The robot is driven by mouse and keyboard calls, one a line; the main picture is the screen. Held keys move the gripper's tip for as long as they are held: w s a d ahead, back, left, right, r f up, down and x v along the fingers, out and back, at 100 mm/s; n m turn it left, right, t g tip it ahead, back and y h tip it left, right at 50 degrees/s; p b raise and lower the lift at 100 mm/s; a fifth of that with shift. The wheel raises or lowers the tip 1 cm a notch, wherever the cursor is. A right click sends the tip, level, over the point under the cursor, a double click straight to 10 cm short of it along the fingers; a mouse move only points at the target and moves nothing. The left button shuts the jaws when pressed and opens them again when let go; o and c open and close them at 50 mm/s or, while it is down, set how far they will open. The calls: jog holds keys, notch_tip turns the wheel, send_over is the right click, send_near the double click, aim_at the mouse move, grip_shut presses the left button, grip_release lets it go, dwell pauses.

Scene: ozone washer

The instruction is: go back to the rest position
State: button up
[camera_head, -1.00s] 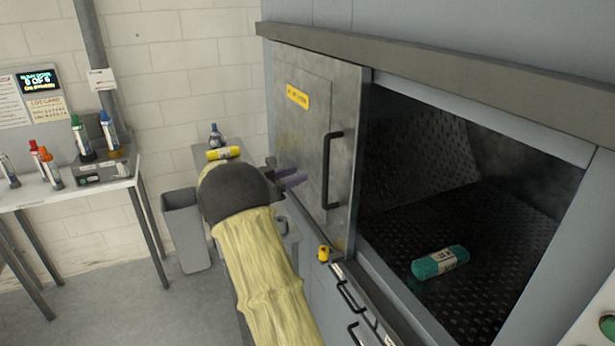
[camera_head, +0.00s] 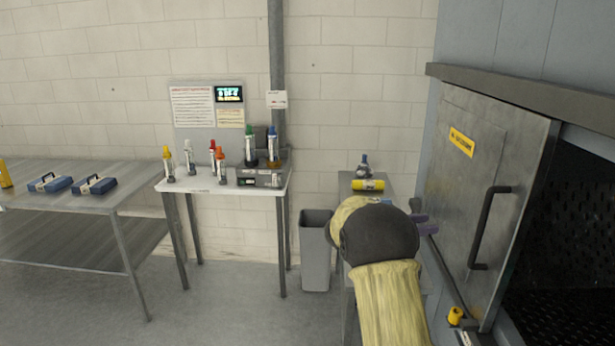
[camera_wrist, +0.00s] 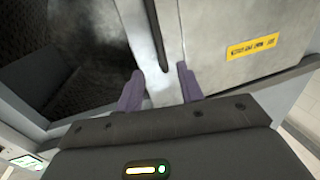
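My gripper (camera_wrist: 160,90) shows in the wrist view with its two purple fingers apart and nothing between them. Beyond the fingers are the sliding metal door (camera_wrist: 225,25) of the washer and its dark handle. In the head view my gripper (camera_head: 424,224) is mostly hidden behind my yellow-sleeved arm, with the purple fingertips just left of the door (camera_head: 460,180). The door handle (camera_head: 487,228) is to the right of the fingers, apart from them as far as I can tell. The washer's dark opening (camera_head: 570,230) lies right of the door.
A small side table (camera_head: 405,185) with a yellow roll (camera_head: 368,185) stands behind my arm. A grey bin (camera_head: 315,255) is beside it. A white table (camera_head: 225,185) holds several coloured tubes. A metal bench (camera_head: 90,195) with blue cases is at the left. Floor at the lower left is clear.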

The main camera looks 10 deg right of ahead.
jog(key=w+a+n+t+y, duration=0.5)
jog(key=a+n+t, duration=0.15)
jog(key=t, duration=0.45)
jog(key=s+a+f+n+t+y, duration=0.1)
jog(key=s+a+f+n+y, duration=0.15)
jog(key=a+y, duration=0.25)
jog(key=s+a+f+n+y, duration=0.2)
jog(key=a+f+n+y, duration=0.1)
jog(key=a+n+y, duration=0.15)
jog(key=s+a+f+n+g+y, duration=0.1)
jog(key=s+a+f+g, duration=0.1)
jog(key=s, duration=0.6)
jog(key=s+a+f+n+g+y, duration=0.1)
jog(key=s+a+f+n+g, duration=0.1)
jog(key=s, duration=0.7)
jog(key=s+a+f+n+g+y, duration=0.1)
jog(key=s+a+f+g, duration=0.3)
jog(key=s, duration=0.4)
notch_tip(320, 180, down, 2)
jog(key=shift+s+f+n+g, duration=0.25)
jog(key=shift+s+n+g, duration=0.15)
jog(key=shift+g, duration=0.1)
jog(key=shift+y, duration=0.25)
